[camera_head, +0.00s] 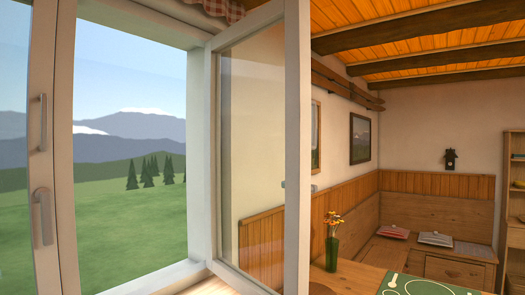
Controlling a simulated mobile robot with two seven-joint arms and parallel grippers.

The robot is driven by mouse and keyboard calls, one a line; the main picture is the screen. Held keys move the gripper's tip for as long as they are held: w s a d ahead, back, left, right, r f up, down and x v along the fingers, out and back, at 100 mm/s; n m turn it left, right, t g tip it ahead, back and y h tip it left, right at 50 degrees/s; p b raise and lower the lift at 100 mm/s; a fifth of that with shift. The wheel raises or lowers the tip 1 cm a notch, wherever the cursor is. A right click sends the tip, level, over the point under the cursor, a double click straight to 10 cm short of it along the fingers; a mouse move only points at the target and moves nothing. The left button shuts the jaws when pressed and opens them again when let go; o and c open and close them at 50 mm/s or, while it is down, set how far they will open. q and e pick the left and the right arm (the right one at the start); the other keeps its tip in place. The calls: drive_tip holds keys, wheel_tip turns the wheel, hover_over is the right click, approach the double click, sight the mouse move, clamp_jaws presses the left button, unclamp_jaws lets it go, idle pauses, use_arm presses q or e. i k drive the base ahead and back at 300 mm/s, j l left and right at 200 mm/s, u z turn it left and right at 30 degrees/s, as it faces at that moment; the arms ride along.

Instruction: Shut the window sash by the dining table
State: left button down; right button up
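The window sash (297,150) is a white frame with a glass pane. It stands swung open into the room, hinged on its left side at the white window frame (199,155). A small light handle shows at its free right edge, by the wall behind. The opening to its left shows green hills. At the far left is a second white sash or frame part (48,150) with two handles on it. The dining table (345,277) is at the lower right of the open sash. Neither of my grippers is in view.
On the table, close to the sash's free edge, stand a green vase (332,254) with orange flowers and a round wooden object. A green placemat (425,285) lies to the right. A corner bench (455,250) with cushions stands behind. The windowsill (170,278) looks clear.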

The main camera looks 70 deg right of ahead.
sight(300, 110)
drive_tip(key=k+l+z, duration=0.1)
drive_tip(key=l, duration=0.25)
drive_tip(key=k+l+z, duration=0.1)
drive_tip(key=k+l, duration=0.2)
drive_tip(key=k+l+z, duration=0.15)
drive_tip(key=l, duration=0.35)
drive_tip(key=k+l+z, duration=0.1)
drive_tip(key=l, duration=0.3)
drive_tip(key=i+l, duration=0.1)
drive_tip(key=l, duration=0.5)
drive_tip(key=i+l+z, duration=0.1)
drive_tip(key=l, duration=0.5)
drive_tip(key=i+l, duration=0.2)
drive_tip(key=l, duration=0.2)
